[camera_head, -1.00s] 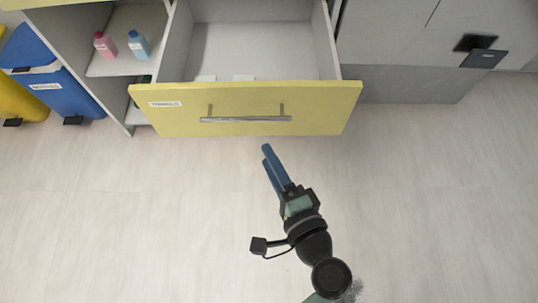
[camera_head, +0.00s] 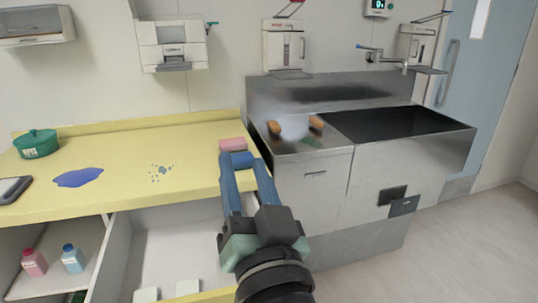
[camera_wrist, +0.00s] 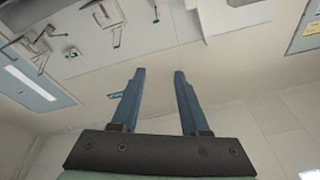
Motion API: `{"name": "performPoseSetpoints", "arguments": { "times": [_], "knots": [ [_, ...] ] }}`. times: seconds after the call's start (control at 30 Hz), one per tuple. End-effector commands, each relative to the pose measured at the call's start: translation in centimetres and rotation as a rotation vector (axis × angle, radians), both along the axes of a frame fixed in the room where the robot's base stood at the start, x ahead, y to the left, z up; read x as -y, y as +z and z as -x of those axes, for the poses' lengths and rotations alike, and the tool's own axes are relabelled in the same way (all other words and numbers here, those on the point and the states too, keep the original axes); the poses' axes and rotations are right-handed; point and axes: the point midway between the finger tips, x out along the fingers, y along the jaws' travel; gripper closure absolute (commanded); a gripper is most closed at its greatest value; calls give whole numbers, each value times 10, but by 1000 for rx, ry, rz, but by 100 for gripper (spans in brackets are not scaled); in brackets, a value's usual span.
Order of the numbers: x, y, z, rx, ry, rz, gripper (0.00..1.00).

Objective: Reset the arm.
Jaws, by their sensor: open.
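My gripper (camera_head: 242,162) is raised in front of the counter in the head view, fingers pointing up and away. Its two blue fingers stand apart, with nothing seen between them in the wrist view (camera_wrist: 160,73). The wrist view is tilted and shows walls and fixtures beyond the fingers. In the head view the fingers overlap the counter's right end and partly cover a blue block there; I cannot tell the depth between them.
The yellow counter (camera_head: 120,150) carries a green tub (camera_head: 36,143), a blue spill (camera_head: 78,177), and pink (camera_head: 233,144) and blue (camera_head: 243,159) blocks. A metal sink unit (camera_head: 385,165) stands right. Floor at right is clear.

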Motion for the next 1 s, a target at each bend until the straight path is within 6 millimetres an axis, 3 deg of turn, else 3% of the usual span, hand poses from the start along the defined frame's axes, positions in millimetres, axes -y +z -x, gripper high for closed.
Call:
{"name": "performPoseSetpoints", "arguments": {
  "times": [0.03, 0.1, 0.2, 0.37, 0.4, 0.8, 1.0],
  "knots": [
    [3, 43, 9, 107, -57, 56, 55],
    [10, 90, 24, 234, -144, 122, 55],
    [18, 150, 54, 400, -269, 195, 55],
    [31, 230, 113, 628, -464, 269, 55],
    [30, 247, 106, 604, -453, 269, 55],
    [30, 361, 104, 595, -446, 267, 55],
    [30, 389, 103, 593, -444, 268, 55]
  ]
}}
